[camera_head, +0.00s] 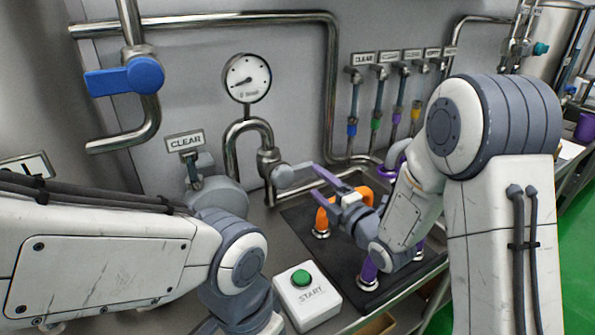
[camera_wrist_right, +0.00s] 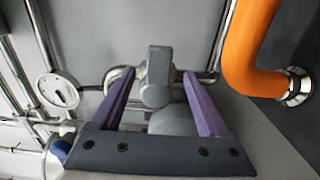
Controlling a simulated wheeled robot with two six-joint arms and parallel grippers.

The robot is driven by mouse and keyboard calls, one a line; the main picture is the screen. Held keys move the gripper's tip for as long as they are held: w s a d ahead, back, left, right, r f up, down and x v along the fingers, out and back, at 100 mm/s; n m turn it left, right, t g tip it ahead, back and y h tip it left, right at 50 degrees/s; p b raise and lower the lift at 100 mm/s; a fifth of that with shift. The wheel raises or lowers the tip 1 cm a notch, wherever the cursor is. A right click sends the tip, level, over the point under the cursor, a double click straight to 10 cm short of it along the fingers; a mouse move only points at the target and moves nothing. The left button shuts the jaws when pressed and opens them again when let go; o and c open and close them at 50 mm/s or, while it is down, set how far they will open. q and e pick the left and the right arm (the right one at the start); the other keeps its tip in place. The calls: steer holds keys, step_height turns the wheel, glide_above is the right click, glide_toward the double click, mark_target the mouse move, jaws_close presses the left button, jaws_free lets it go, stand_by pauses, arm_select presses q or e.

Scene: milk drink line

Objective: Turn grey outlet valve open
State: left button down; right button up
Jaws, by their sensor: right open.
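The grey outlet valve has a flat grey handle (camera_head: 294,174) that sticks out to the right from a steel pipe fitting under the round gauge. My right gripper (camera_head: 300,181) is open, with its two purple fingers reaching left to the handle. In the right wrist view, the grey handle (camera_wrist_right: 158,66) lies between the fingertips of my right gripper (camera_wrist_right: 159,76), one finger on each side. I see small gaps there and cannot tell whether either finger touches it. My left arm crosses the lower left of the head view; its gripper is not in view.
A blue-handled valve (camera_head: 126,77) is on the left pipe, and a round gauge (camera_head: 246,78) stands above the grey valve. An orange pipe piece (camera_head: 322,220) stands on a dark mat (camera_head: 297,215) below my right gripper. A START button box (camera_head: 308,297) sits in front.

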mark_target(306, 172)
steer(key=p+x, duration=0.2)
steer(key=x, duration=0.6)
steer(key=shift+w+a+r, duration=0.1)
steer(key=shift+w+a, duration=0.1)
steer(key=shift+w, duration=0.05)
steer(key=shift+w+a, duration=0.35)
steer(key=shift+w, duration=0.3)
jaws_close()
stand_by(0.5)
